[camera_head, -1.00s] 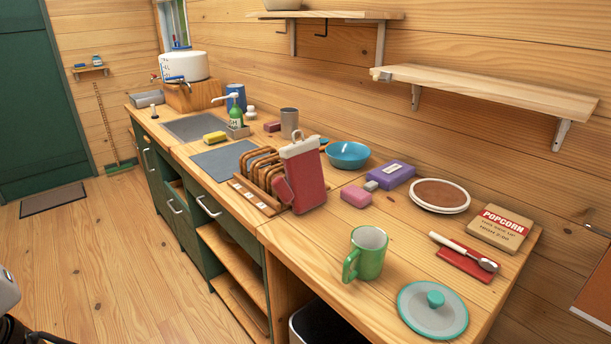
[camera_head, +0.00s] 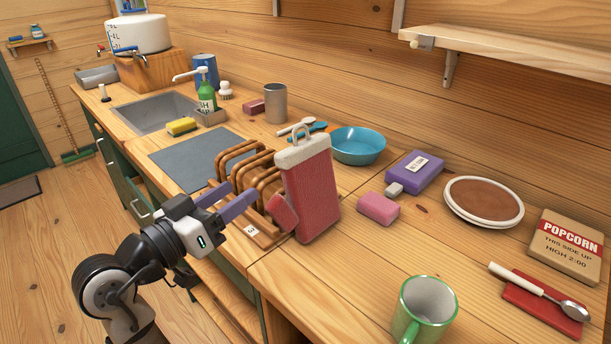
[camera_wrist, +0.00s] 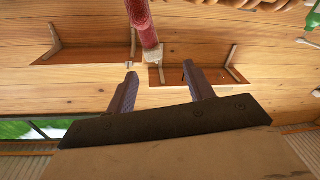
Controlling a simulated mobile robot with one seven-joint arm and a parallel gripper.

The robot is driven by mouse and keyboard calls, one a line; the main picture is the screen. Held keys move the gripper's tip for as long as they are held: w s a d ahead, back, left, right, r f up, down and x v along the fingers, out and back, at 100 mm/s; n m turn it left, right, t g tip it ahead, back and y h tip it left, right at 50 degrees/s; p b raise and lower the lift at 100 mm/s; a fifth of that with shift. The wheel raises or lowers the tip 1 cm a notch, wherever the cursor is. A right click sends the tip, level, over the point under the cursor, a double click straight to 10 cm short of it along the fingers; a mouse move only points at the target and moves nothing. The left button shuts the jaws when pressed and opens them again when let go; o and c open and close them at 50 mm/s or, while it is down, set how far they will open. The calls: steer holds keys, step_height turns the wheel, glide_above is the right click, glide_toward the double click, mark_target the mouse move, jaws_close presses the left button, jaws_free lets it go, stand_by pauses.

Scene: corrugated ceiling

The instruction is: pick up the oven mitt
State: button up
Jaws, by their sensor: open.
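The oven mitt (camera_head: 308,190) is red with a whitish cuff and a hanging loop on top. It stands upright on the counter at the right end of the wooden rack (camera_head: 262,238), its thumb pointing left. I cannot tell whether it leans on the rack. My gripper (camera_head: 242,192) is open and empty, left of the mitt and in front of the rack in the head view. In the wrist view, the mitt (camera_wrist: 143,22) shows upside down at the top, beyond the open fingers (camera_wrist: 160,70) and apart from them.
A pink block (camera_head: 378,208), a purple box (camera_head: 415,170) and a blue bowl (camera_head: 357,145) lie right of the mitt. A green mug (camera_head: 424,308) stands near the front. A wooden shelf (camera_head: 510,75) hangs above. Bare counter (camera_head: 340,275) lies in front of the mitt.

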mark_target(301, 170)
steer(key=shift+m+g+h, duration=0.6)
steer(key=shift+g, duration=0.3)
steer(key=x, duration=0.2)
steer(key=p+x, duration=0.1)
steer(key=x, duration=0.2)
steer(key=s+d+f+p+x, duration=0.1)
steer(key=x, duration=0.2)
steer(key=shift+w+d+f, duration=0.1)
steer(key=shift+w, duration=0.1)
steer(key=x, duration=0.2)
steer(key=p+x, duration=0.1)
steer(key=x, duration=0.1)
steer(key=p+x, duration=0.1)
steer(key=x, duration=0.1)
steer(key=shift+w+f, duration=0.25)
steer(key=shift+w, duration=0.05)
steer(key=c, duration=1.1)
steer(key=shift+r, duration=0.15)
